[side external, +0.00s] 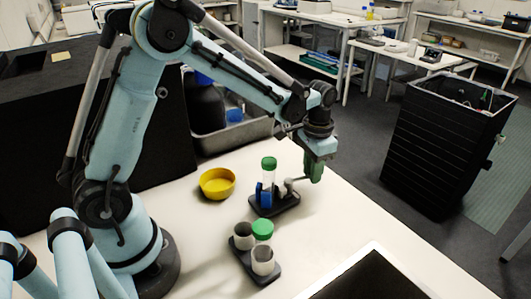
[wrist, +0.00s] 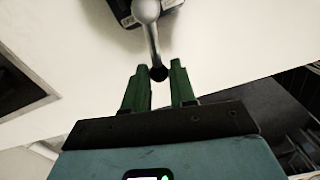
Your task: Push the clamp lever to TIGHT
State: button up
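The clamp lever (wrist: 153,42) is a thin grey rod with a black tip and a rounded grey hub in the wrist view. In the side view the lever (side external: 299,181) juts right from a black clamp base (side external: 284,205). The base carries a blue clamp part (side external: 265,196) and an upright clear tube with a green cap (side external: 268,163). My gripper (wrist: 159,65) has two green fingers, open, with the lever's black tip between their ends; contact cannot be told. In the side view my gripper (side external: 315,179) points down at the lever's end. No TIGHT marking is readable.
A second black holder (side external: 241,257) with white cups and a green cap (side external: 262,229) stands in front. A yellow bowl (side external: 217,184) lies to the left. A dark panel (side external: 368,279) is at the front edge. The white table (side external: 345,215) is clear right of the clamp.

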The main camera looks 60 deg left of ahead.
jog(key=shift+a, duration=0.1)
jog(key=shift+w+a+n, duration=0.1)
jog(key=shift+a+n, duration=0.5)
jog(key=shift+n, duration=0.7)
jog(key=shift+a+n, duration=0.65)
jog(key=shift+n, duration=0.55)
jog(key=shift+s+a+n, duration=0.35)
jog(key=shift+a+n, duration=0.3)
jog(key=shift+n, duration=0.55)
